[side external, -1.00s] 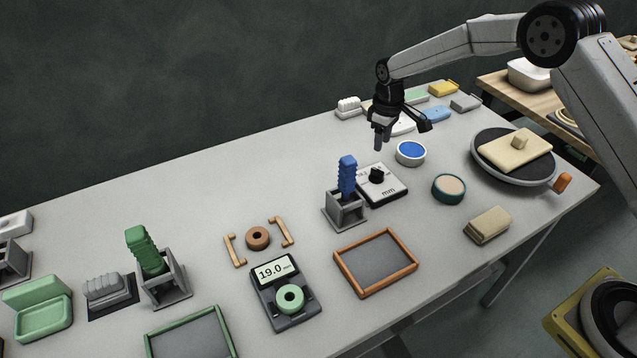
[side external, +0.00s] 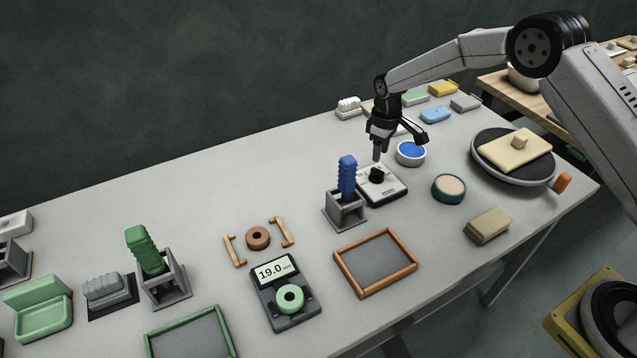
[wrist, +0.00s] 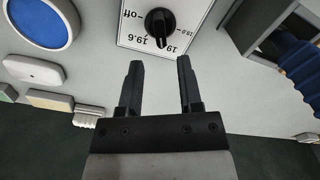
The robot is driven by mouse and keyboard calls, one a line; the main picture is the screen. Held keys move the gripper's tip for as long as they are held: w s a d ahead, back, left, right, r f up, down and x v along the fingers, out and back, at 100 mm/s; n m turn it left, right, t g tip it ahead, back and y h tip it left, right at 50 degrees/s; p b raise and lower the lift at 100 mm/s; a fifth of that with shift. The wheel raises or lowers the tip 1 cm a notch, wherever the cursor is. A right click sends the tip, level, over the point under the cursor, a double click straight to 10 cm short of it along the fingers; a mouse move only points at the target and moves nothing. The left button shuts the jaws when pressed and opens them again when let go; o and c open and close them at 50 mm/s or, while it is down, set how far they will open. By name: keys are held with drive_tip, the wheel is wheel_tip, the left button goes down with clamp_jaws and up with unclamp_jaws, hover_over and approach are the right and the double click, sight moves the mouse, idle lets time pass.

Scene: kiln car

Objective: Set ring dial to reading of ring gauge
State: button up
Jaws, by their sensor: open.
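The ring dial (side external: 383,193) is a white plate with a black knob (side external: 377,174), near the table's middle right. In the wrist view the knob (wrist: 160,25) stands among upside-down labels, including "off" and "19.6"; I cannot tell clearly where it points. The ring gauge (side external: 291,310) is a dark grey device with a screen (side external: 273,270) reading 19.0 mm. A light green ring (side external: 290,298) sits on it. My gripper (side external: 377,155) is open and empty just above the knob, apart from it; its fingers (wrist: 158,62) show below the dial in the wrist view.
A blue-handled tool (side external: 347,176) stands in a grey holder (side external: 345,213) close left of the dial. A round bowl with blue contents (side external: 410,153) is close on the right. A wood-framed tray (side external: 376,264) lies in front, and a dark turntable (side external: 490,174) stands farther right.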

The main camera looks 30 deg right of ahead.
sight(378, 170)
drive_tip(key=shift+f, duration=2.55)
drive_tip(key=shift+f, duration=0.25)
clamp_jaws()
drive_tip(key=n, duration=1.1)
drive_tip(key=shift+c, duration=0.2)
unclamp_jaws()
drive_tip(key=shift+n, duration=0.3)
